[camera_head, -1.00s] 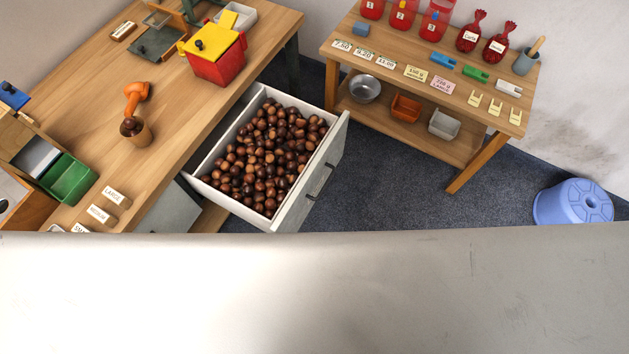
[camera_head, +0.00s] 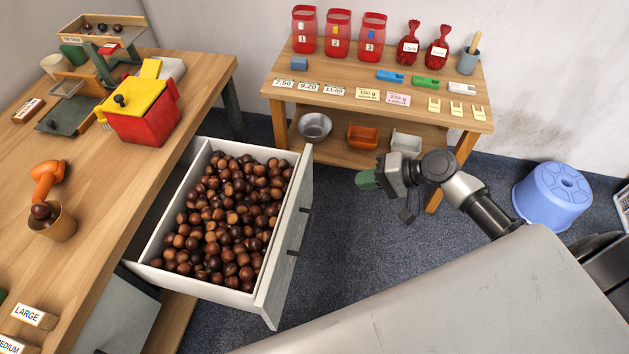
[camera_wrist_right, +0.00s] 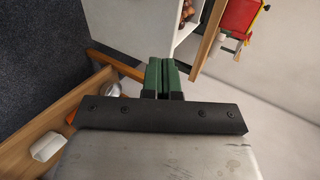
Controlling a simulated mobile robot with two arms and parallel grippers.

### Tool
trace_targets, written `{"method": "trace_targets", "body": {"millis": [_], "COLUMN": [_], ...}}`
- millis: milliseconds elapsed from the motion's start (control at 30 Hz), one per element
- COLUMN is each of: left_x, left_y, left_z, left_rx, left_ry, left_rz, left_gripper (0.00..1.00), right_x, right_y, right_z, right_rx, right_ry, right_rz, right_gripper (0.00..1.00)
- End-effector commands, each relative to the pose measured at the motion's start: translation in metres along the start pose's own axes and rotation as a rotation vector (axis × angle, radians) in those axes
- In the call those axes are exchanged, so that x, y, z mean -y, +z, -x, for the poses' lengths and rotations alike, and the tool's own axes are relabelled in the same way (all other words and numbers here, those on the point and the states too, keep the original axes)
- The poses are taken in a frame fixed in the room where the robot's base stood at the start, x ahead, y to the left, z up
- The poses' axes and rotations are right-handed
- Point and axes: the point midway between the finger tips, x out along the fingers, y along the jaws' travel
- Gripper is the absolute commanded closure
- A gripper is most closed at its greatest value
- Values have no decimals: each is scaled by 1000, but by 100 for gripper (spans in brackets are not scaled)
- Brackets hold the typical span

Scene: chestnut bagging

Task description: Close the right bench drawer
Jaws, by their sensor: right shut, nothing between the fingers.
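The bench drawer (camera_head: 283,262) is pulled open from the right side of the wooden bench (camera_head: 105,205) and is full of brown chestnuts (camera_head: 228,215). Its light grey front carries a dark handle (camera_head: 301,232) and faces right. My right gripper (camera_head: 366,180), with green fingers, is in the air to the right of the drawer front, apart from it. In the right wrist view the green fingers (camera_wrist_right: 161,78) are together and empty, with a part of the drawer (camera_wrist_right: 188,28) beyond them. My left gripper is not in view.
A side table (camera_head: 400,100) with red containers, labels and clips stands behind, with bowls on its lower shelf. A blue stool (camera_head: 552,195) is on the right. Carpet floor (camera_head: 345,235) is clear between the drawer and my right arm.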

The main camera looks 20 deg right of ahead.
Motion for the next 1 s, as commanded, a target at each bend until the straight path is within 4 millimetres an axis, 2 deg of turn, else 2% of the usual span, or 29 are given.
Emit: {"method": "trace_targets", "body": {"millis": [167, 533, 600, 800, 1000], "left_x": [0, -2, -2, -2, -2], "left_y": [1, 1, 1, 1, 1], "left_z": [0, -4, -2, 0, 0], "left_rx": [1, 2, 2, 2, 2], "left_ry": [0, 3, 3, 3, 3], "left_rz": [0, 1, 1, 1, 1], "left_gripper": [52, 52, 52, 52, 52], "right_x": [2, 2, 9, 19, 21], "right_y": [0, 0, -1, 0, 0], "right_z": [-20, -99, -108, -128, -133], "right_rx": [2, 1, -1, -1, -1], "right_ry": [-6, -5, -5, -3, -1], "right_rz": [-2, -1, 1, -1, 0], "right_gripper": [100, 100, 100, 100, 100]}}
